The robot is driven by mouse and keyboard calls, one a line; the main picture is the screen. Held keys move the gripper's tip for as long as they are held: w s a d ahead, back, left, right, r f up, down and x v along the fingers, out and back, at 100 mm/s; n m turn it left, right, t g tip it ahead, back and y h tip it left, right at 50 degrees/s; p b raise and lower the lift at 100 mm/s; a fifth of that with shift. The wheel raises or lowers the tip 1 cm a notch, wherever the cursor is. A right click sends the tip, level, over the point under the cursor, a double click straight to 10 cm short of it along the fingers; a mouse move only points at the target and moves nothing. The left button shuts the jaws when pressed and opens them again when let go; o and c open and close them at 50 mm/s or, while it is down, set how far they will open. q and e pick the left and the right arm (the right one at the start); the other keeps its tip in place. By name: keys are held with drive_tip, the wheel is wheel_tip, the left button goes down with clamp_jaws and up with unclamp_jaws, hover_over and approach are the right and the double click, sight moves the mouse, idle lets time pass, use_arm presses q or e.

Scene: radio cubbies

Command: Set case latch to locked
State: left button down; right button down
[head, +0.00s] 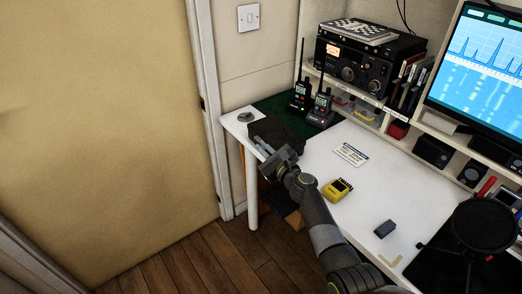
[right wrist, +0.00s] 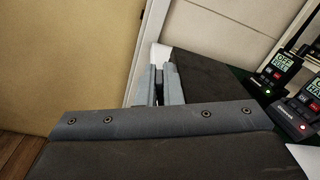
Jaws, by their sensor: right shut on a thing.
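The dark case (head: 281,131) sits on the table's far left corner, on a green mat. My right gripper (head: 262,147) reaches over the table's left edge to the case's near side. In the right wrist view, its fingers (right wrist: 159,86) are shut on a small dark piece at the case's edge, which looks like the case latch (right wrist: 159,76). The case's dark top (right wrist: 205,78) shows to the right of the fingers. The gripper hides most of the latch, so I cannot tell its setting. My left gripper is not in view.
Two handheld radios (head: 301,96) stand close to the case on the green mat (head: 273,104). A white card (head: 351,154), a yellow device (head: 337,190) and a small grey block (head: 384,229) lie on the white table. A wall and door frame (head: 205,100) stand left of it.

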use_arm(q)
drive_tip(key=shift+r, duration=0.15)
use_arm(e)
drive_tip(key=shift+w+d+r+m, duration=0.15)
drive_tip(key=shift+d+m, duration=0.25)
drive_tip(key=shift+m, duration=0.5)
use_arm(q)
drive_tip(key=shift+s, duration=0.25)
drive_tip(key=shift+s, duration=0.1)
use_arm(e)
drive_tip(key=c, duration=1.6)
unclamp_jaws()
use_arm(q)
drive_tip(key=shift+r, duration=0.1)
use_arm(e)
drive_tip(key=shift+d, duration=0.1)
